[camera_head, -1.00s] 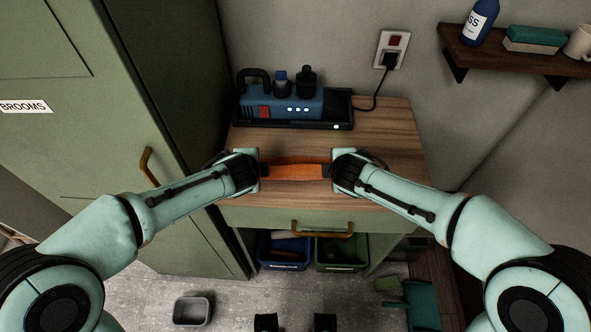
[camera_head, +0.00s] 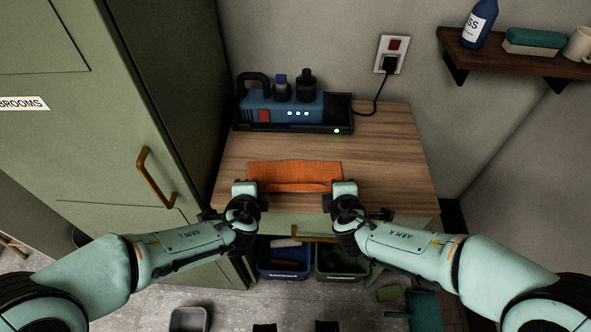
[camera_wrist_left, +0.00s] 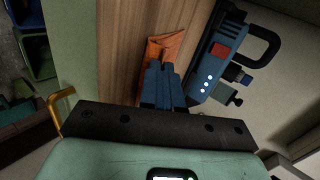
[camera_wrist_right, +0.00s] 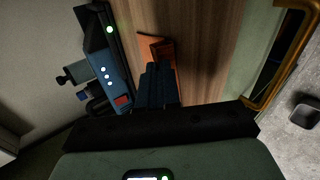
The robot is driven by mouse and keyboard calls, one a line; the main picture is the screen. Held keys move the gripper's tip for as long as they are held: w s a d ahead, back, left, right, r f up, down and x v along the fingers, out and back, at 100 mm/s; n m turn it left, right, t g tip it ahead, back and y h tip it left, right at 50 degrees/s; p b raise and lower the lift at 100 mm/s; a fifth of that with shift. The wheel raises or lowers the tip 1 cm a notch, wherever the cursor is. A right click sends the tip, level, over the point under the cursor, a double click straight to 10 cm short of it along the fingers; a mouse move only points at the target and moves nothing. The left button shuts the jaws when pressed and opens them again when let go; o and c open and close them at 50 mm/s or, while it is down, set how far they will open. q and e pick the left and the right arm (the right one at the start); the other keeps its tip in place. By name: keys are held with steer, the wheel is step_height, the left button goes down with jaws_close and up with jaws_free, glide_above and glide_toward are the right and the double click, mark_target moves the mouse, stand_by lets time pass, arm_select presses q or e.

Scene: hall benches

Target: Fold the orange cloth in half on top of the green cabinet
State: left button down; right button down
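The orange cloth (camera_head: 294,176) lies as a narrow, slightly wrinkled strip along the front part of the wooden top of the green cabinet (camera_head: 385,185). My left gripper (camera_head: 246,188) is at its near left corner, and my right gripper (camera_head: 342,188) is at its near right corner. In the left wrist view the fingers (camera_wrist_left: 164,68) are together, with the cloth (camera_wrist_left: 172,42) at their tips. In the right wrist view the fingers (camera_wrist_right: 158,68) are also together, over the cloth (camera_wrist_right: 146,46), which shows a raised edge. The pinched cloth itself is hidden by the fingers.
A tall green cabinet (camera_head: 120,130) stands at the left. The wooden top is clear right of the cloth.

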arm_select(q)
steer(key=c, duration=1)
jaws_free()
arm_select(e)
steer(key=c, duration=1)
jaws_free()
arm_select(q)
steer(key=r, duration=0.1)
steer(key=s+r, duration=0.1)
steer(key=shift+r, duration=0.4)
arm_select(e)
steer(key=r, duration=0.1)
steer(key=s+r, duration=0.1)
steer(key=shift+r, duration=0.35)
arm_select(q)
steer(key=s+r, duration=0.5)
steer(key=r, duration=0.1)
arm_select(e)
steer(key=s+r, duration=0.5)
steer(key=r, duration=0.1)
steer(key=shift+r, duration=0.15)
